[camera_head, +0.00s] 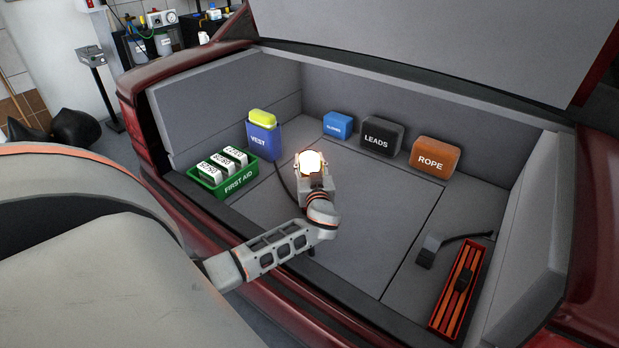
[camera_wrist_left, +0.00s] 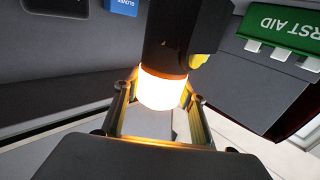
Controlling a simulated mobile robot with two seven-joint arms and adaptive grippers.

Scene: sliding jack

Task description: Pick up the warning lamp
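The warning lamp (camera_head: 310,161) glows bright white at the far end of my left gripper (camera_head: 312,176) in the head view. In the left wrist view the glowing lens (camera_wrist_left: 162,88) lies between the two fingers of my left gripper (camera_wrist_left: 162,84), which stand close along both sides. A dark body (camera_wrist_left: 185,35), apparently the lamp's lower part, adjoins the lens. I cannot tell whether the fingers press on the lamp. In the head view the gripper hides what is under the glow. My right gripper is in neither view.
The car boot holds a green first aid tray (camera_head: 222,185), a blue vest bag (camera_head: 262,140), a gloves box (camera_head: 338,124), a leads bag (camera_head: 381,136) and a rope bag (camera_head: 435,157). A red tray (camera_head: 458,290) lies at the right. The boot floor (camera_head: 375,215) right of the gripper is clear.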

